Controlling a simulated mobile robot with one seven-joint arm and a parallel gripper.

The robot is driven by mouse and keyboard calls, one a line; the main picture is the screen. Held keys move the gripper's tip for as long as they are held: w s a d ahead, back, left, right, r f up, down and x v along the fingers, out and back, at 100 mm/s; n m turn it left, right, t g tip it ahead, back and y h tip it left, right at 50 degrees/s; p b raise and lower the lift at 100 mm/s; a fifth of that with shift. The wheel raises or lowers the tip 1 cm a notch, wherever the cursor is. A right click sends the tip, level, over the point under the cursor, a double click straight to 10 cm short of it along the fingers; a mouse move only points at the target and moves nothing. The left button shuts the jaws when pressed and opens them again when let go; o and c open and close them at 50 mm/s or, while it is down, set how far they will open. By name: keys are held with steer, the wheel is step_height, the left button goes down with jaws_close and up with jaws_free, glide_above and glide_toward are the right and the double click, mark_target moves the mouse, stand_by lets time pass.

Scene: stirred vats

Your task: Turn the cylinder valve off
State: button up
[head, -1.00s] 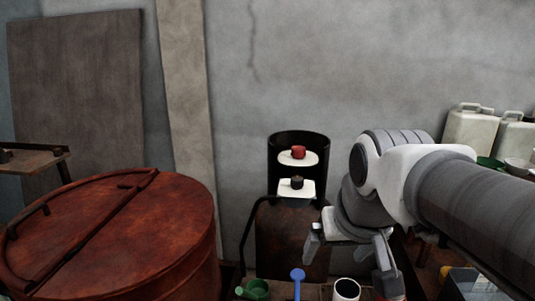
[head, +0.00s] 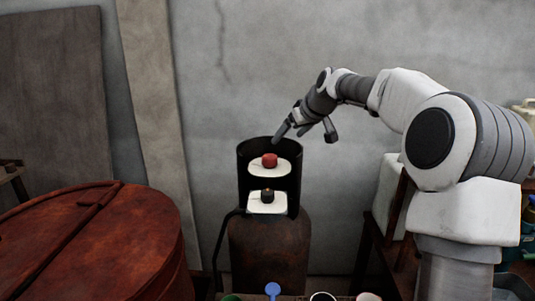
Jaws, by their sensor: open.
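A rusty brown gas cylinder (head: 268,256) stands upright against the wall, with a dark open collar (head: 243,170) around its top. Inside the collar a red knob (head: 269,160) sits in front of a white oval plate (head: 285,169). Below it a small dark knob (head: 267,196) sits in front of a white square plate (head: 281,208). My gripper (head: 305,135) is open and empty, at the top right of the collar, above and right of the red knob. One finger reaches near the collar's rim; I cannot tell whether it touches.
A large rust-red lidded vat (head: 150,245) fills the lower left. A blue-headed tool (head: 273,289) and cups stand at the bottom edge. A pale canister (head: 390,190) is on the right, partly behind my arm. The wall behind is bare.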

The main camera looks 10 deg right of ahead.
mark_target(270, 156)
steer(key=p+x, duration=0.2)
steer(key=x, duration=1.5)
steer(key=shift+w, duration=0.3)
steer(key=c, duration=1.4)
steer(key=shift+o, duration=0.2)
